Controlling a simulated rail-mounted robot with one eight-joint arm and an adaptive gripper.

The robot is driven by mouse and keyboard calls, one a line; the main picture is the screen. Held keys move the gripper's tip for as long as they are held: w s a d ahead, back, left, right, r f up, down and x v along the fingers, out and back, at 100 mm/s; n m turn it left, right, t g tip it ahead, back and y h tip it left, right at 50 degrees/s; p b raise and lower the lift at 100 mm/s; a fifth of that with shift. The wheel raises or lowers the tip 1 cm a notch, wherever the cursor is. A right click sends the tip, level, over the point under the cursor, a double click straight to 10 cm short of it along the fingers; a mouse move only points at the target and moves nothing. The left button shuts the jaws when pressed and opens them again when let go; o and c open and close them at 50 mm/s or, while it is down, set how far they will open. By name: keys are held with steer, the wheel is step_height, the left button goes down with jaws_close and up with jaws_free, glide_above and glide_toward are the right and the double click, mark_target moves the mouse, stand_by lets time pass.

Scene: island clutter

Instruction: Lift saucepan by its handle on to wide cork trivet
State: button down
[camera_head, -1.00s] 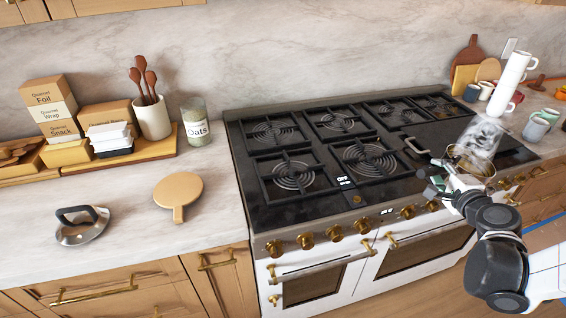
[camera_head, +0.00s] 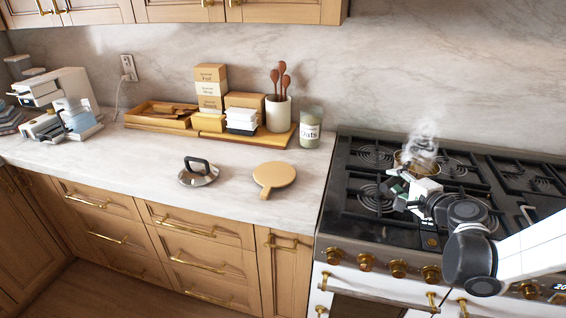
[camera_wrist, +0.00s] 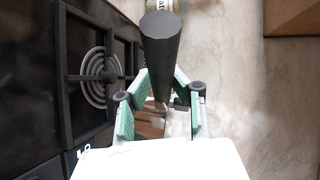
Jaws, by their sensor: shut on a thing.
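The saucepan (camera_head: 402,163) is brassy with steam above it. In the head view it is over the left part of the stove, partly hidden behind my gripper (camera_head: 398,192). In the wrist view the green fingers of my gripper (camera_wrist: 157,100) are shut on its dark handle (camera_wrist: 162,48). The pan body is not clear there. The wide cork trivet (camera_head: 273,175) is a tan round board with a short handle. It lies bare on the counter left of the stove, to the left of my gripper.
A lid (camera_head: 199,173) with a black handle lies left of the trivet. The oats jar (camera_head: 311,130), utensil crock (camera_head: 278,114) and stacked boxes (camera_head: 211,88) stand behind. Stove grates (camera_head: 370,200) are under the arm. The counter in front of the trivet is clear.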

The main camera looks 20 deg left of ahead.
steer(key=s+a+r+n+g+y+b, duration=0.1)
steer(key=a+n+g+y, duration=0.2)
steer(key=a, duration=1.3)
steer(key=s+a+r+n+g+y+b, duration=0.1)
steer(key=a+n+g, duration=0.7)
steer(key=a, duration=0.8)
steer(key=shift+s+a+n+g+y+b, duration=0.35)
steer(key=shift+s+n+y, duration=0.1)
steer(key=shift+y, duration=0.75)
steer(key=shift+d+b, duration=0.1)
steer(key=shift+b, duration=0.25)
step_height(320, 180, down, 8)
steer(key=b, duration=0.6)
steer(key=shift+r, duration=0.15)
steer(key=shift+s+b, duration=0.1)
steer(key=shift+b, duration=0.5)
steer(key=shift+f+b, duration=0.55)
steer(key=shift+f, duration=0.05)
